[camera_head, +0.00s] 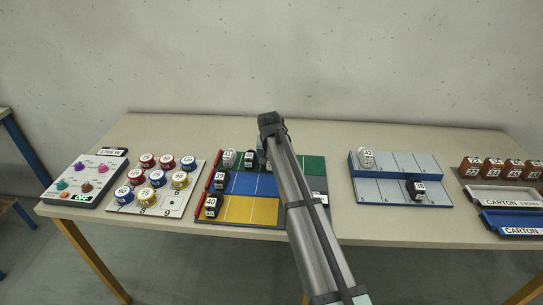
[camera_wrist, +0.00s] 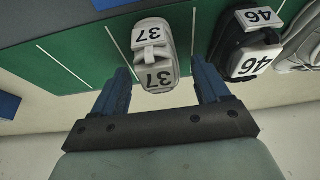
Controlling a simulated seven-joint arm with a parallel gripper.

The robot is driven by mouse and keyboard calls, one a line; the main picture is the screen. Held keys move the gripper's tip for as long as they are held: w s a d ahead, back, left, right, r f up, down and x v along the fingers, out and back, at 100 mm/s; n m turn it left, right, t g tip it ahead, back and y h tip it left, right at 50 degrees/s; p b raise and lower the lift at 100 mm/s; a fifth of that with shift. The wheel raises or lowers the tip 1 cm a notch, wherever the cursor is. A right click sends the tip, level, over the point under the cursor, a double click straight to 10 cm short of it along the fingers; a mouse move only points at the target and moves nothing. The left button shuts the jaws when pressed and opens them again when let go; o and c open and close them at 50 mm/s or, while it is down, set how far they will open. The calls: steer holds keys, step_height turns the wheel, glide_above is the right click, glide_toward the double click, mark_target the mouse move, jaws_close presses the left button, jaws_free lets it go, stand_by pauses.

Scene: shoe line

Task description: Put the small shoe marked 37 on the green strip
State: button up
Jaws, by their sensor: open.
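The small light shoe marked 37 (camera_wrist: 153,50) is on the green strip (camera_wrist: 75,50), between two white lines. My gripper (camera_wrist: 162,70) is open, with one blue finger on each side of the shoe's near end; I see gaps between shoe and fingers. A black shoe marked 46 (camera_wrist: 244,45) is beside it on the right in the wrist view, with another light shoe at the edge. In the head view, the green strip (camera_head: 312,168) is the back row of the mat, and my arm mostly hides the shoe marked 37 and the fingers.
The blue row (camera_head: 250,184) holds a dark shoe marked 39 and the yellow row (camera_head: 250,210) one marked 40. A grey-blue stepped rack (camera_head: 400,188) with two shoes stands right. Round tins (camera_head: 157,179) and a control panel (camera_head: 84,178) are left. Cartons (camera_head: 505,196) are far right.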

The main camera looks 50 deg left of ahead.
steer(key=v, duration=1.2)
steer(key=shift+r, duration=0.15)
